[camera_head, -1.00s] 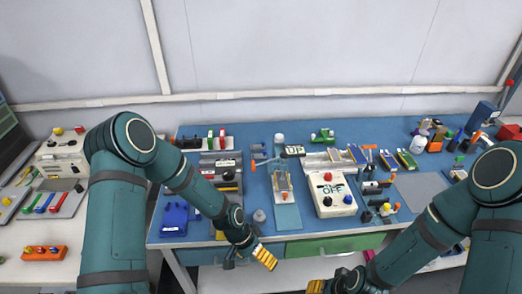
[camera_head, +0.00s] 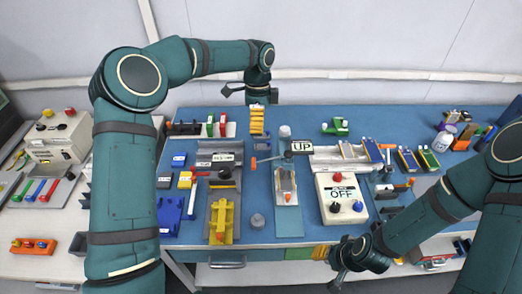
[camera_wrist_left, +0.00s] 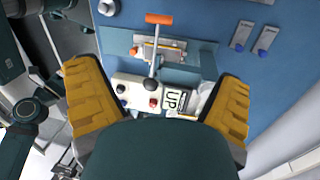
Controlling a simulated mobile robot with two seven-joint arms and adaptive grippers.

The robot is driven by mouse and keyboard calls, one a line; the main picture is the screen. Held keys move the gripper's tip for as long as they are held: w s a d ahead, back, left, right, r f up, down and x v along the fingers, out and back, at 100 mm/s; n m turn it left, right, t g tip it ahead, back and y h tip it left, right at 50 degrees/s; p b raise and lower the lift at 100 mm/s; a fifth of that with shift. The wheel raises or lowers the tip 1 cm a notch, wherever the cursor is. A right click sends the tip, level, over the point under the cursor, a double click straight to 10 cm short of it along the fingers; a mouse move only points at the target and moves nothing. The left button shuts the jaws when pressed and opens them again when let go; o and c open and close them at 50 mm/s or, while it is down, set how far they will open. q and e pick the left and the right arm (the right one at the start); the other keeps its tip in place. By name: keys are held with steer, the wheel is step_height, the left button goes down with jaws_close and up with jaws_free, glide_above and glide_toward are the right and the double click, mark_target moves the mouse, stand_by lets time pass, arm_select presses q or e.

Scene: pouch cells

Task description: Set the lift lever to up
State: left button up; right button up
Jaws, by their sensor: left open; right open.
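The lift lever (camera_head: 267,160) has an orange handle and a thin rod, with a white sign (camera_head: 300,147) reading UP at its right end. In the left wrist view the lever's orange handle (camera_wrist_left: 159,19) is at the top, and its rod runs down to a dark knob. The sign (camera_wrist_left: 174,99) shows there beside it. My left gripper (camera_head: 257,120) is open and empty, with yellow fingers, behind and above the lever in the head view. In the wrist view its fingers (camera_wrist_left: 157,78) spread either side of the lever's rod. My right gripper (camera_head: 322,252) is open at the front edge.
A white box (camera_head: 323,185) marked OFF with red, black and blue knobs stands right of the blue plate (camera_head: 289,222) under the lever. A green part (camera_head: 336,127) lies behind.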

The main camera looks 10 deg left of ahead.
arm_select(q)
steer(key=s+f, duration=0.1)
steer(key=f, duration=0.3)
steer(key=s+f, duration=0.1)
steer(key=f, duration=0.4)
steer(key=f+b, duration=0.1)
steer(key=f, duration=0.3)
steer(key=shift+s+d+f, duration=0.25)
steer(key=shift+s, duration=0.15)
steer(key=shift+c, duration=0.2)
steer(key=c, duration=1.4)
